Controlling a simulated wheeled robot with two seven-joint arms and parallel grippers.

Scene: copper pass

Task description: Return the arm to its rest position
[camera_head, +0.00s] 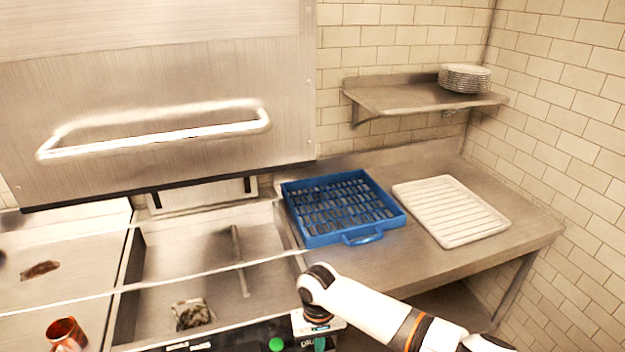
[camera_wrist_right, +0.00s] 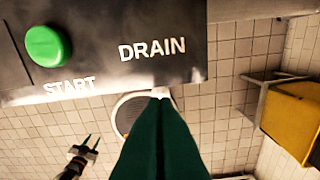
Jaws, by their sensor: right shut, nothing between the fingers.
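My right arm (camera_head: 365,308) comes in from the lower right in the head view, its wrist bent down at the front of the machine. In the right wrist view its green fingers (camera_wrist_right: 160,95) are shut together with nothing between them. Their tips are at the lower edge of the control panel (camera_wrist_right: 110,55), just below the DRAIN label; I cannot tell whether they touch it. My left gripper (camera_wrist_right: 85,148) shows small in the right wrist view, low over the tiled floor, its finger tips apart. It is out of the head view.
The panel has a green START button (camera_head: 276,344). A blue rack (camera_head: 325,239) and a white ribbed tray (camera_head: 450,240) lie on the steel counter (camera_head: 410,264). Plates (camera_head: 464,78) stand on the wall shelf (camera_head: 405,97). A copper cup (camera_head: 66,332) is lower left. A yellow object (camera_wrist_right: 295,120) stands right.

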